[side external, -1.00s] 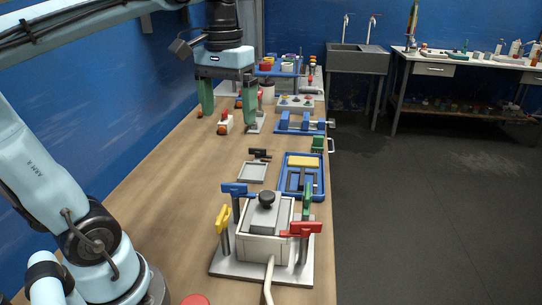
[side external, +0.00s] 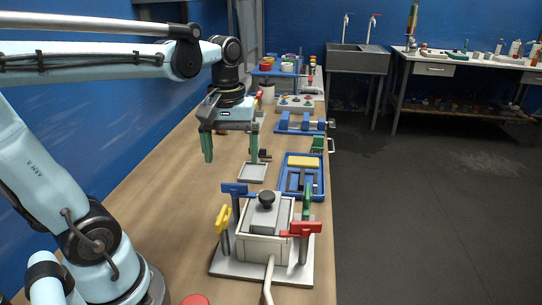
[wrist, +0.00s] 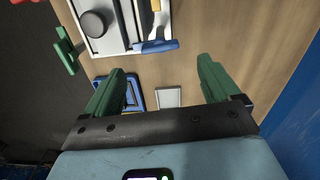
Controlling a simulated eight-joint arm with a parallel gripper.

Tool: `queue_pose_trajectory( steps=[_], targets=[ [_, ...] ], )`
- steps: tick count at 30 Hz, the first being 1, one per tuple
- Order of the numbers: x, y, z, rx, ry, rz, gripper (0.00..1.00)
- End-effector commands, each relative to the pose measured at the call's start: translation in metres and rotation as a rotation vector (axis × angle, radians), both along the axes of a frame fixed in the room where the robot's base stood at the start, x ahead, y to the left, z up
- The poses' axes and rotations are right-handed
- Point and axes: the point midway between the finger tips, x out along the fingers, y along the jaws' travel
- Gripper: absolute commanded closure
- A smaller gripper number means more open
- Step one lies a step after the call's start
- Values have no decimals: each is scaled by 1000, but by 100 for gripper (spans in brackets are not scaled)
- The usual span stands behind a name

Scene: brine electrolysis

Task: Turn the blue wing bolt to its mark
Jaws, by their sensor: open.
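The blue wing bolt (side external: 235,189) stands upright on its post at the back left corner of the pale electrolysis cell (side external: 265,245). In the wrist view its blue wing (wrist: 158,45) lies near the top middle, beside the cell (wrist: 108,38). My gripper (side external: 231,158) is open and empty, above the bench behind the bolt and apart from it. In the wrist view its two green fingers (wrist: 162,72) are spread wide with nothing between them. I cannot make out the bolt's mark.
Yellow (side external: 222,219), red (side external: 301,229) and green (side external: 307,198) wing bolts stand around the cell, which has a black knob (side external: 266,198). A grey tray (side external: 252,173) and a blue tray (side external: 319,184) lie behind. The bench left of the cell is clear.

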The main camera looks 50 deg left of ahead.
Motion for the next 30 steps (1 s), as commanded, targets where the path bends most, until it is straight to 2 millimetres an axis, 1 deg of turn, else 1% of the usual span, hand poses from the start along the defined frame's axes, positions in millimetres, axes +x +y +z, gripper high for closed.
queue_pose_trajectory(
  steps=[1,9,15,21,30],
  targets=[
    [0,0,-8,0,0,0,11],
    [0,0,-45,-1,0,0,11],
    [0,0,-64,-1,0,0,11],
    [0,0,-74,-1,0,0,11],
    [0,0,-75,-1,0,0,11]
  ],
)
